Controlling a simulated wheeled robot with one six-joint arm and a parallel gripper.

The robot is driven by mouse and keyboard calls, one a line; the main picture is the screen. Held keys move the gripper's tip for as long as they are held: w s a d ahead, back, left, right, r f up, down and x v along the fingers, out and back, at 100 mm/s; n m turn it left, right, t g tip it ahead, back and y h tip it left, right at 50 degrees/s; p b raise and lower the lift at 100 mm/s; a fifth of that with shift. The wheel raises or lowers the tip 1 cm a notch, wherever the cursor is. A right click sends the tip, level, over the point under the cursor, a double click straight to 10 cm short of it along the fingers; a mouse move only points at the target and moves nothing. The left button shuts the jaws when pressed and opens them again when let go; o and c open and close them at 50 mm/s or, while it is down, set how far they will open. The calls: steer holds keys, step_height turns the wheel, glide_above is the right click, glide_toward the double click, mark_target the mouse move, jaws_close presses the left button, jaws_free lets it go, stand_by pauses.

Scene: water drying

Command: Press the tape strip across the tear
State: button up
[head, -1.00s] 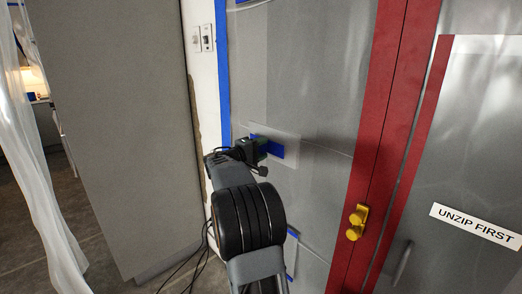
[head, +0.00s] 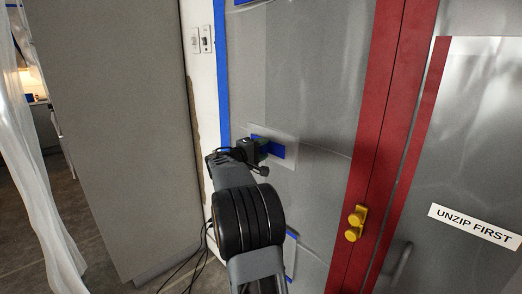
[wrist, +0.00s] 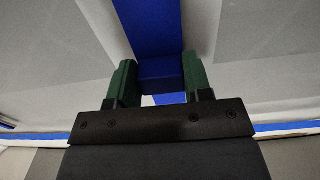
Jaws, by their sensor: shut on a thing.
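My gripper (head: 258,148) reaches the grey plastic sheet (head: 315,85) in the head view. In the wrist view, its green fingers (wrist: 158,82) are shut on the blue block-like near end of the tape strip (wrist: 150,28). The strip runs away from the fingers, flat-looking over the sheet. In the head view the blue strip (head: 277,151) lies across a paler square patch (head: 288,135). I cannot make out the tear; the strip and gripper may cover it. Whether the strip touches the sheet along its whole length is unclear.
A red zipper band (head: 385,110) with a yellow pull (head: 354,222) stands to the right, beside an "UNZIP FIRST" label (head: 474,227). Blue edge tape (head: 222,75) runs down the left of the sheet. A grey panel (head: 120,120) stands further left.

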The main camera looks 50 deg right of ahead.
steer(key=shift+d, duration=0.55)
stand_by(0.4)
steer(key=o, duration=0.9)
steer(key=shift+s, duration=0.1)
steer(key=shift+o, duration=0.2)
steer(key=w+a+b, duration=0.1)
steer(key=a+b, duration=0.1)
steer(key=a, duration=1.1)
steer(key=shift+a, duration=0.4)
